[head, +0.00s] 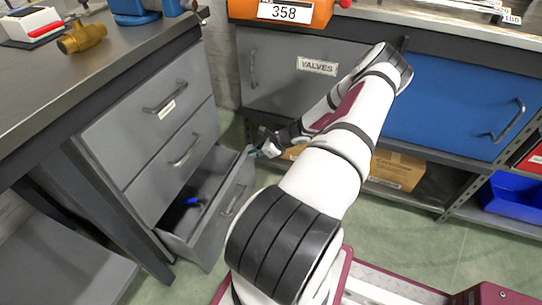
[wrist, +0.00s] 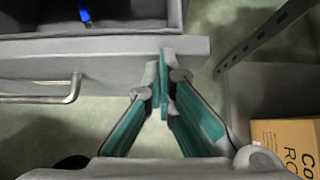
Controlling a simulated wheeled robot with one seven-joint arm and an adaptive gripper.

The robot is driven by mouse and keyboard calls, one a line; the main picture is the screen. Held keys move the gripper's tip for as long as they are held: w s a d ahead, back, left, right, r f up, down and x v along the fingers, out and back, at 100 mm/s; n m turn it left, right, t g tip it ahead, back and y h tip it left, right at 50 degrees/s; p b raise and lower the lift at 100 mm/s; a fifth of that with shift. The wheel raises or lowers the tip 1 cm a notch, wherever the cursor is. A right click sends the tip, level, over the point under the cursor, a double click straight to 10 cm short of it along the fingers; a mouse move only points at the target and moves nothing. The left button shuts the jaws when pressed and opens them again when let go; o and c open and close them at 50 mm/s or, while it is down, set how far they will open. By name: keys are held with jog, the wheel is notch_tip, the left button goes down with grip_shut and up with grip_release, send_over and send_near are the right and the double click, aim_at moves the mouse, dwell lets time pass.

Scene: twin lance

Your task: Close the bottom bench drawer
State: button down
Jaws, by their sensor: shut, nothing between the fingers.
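The bottom bench drawer (head: 237,205) is pulled out from the grey bench on the left, with a small blue object (head: 192,201) inside. In the wrist view the drawer front (wrist: 100,48) crosses the upper part, with its bar handle (wrist: 70,90) at the left. My gripper (head: 256,153) is at the far end of the drawer front. In the wrist view its teal-lined fingers (wrist: 163,62) are together and empty, overlapping the right end of the drawer front. I cannot tell whether they touch it.
The two drawers above (head: 160,100) are shut. A shelf unit with a grey VALVES front (head: 285,75) and a blue front (head: 455,105) stands behind my arm. A cardboard box (head: 398,170) sits on its lower shelf. Green floor (head: 420,240) shows between bench and shelf.

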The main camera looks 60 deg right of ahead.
jog(key=w, duration=1)
jog(key=shift+a, duration=0.35)
jog(key=shift+s, duration=0.1)
